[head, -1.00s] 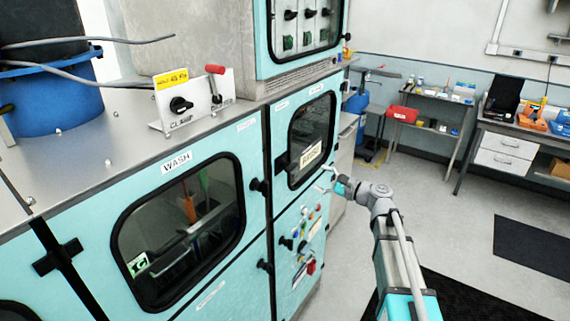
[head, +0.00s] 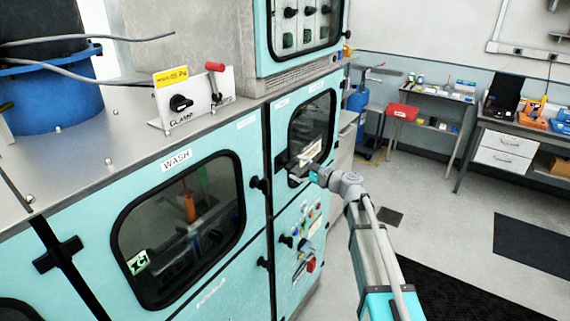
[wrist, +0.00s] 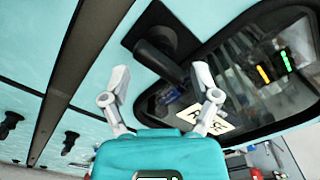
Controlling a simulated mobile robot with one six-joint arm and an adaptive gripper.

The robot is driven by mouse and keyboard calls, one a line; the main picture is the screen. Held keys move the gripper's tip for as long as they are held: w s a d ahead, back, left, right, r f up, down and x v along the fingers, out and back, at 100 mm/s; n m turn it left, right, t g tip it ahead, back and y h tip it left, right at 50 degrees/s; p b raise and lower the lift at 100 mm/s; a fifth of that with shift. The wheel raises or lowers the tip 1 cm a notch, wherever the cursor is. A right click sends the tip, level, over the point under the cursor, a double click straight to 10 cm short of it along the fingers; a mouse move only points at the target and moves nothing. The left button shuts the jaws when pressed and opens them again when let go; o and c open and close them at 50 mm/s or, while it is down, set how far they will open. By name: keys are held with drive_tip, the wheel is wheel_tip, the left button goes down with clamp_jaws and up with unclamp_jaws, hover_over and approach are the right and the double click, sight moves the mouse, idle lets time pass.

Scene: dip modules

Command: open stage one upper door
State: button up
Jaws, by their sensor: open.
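The upper door (head: 322,103) is a light-blue panel with a black-framed window, on the cabinet section right of the WASH door, and it looks shut. Its window (wrist: 245,75) fills the right of the wrist view, with a white lettered plate behind the fingers. A black handle (wrist: 160,52) on a dark base stands out from the door left of the window. My gripper (head: 300,165) is in front of the door's left part. In the wrist view my gripper (wrist: 160,86) is open and empty, its two fingers spread with the handle ahead between them. Contact cannot be told.
The WASH door (head: 225,165) is shut on the left, with black latches (head: 258,184) at its right edge. A panel of knobs and buttons (head: 303,235) lies below the upper door. A clamp switch stand (head: 190,95) is on the counter. Open floor lies to the right.

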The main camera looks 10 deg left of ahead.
sight(288, 164)
drive_tip(key=shift+x, duration=2.55)
drive_tip(key=shift+w, duration=0.1)
clamp_jaws()
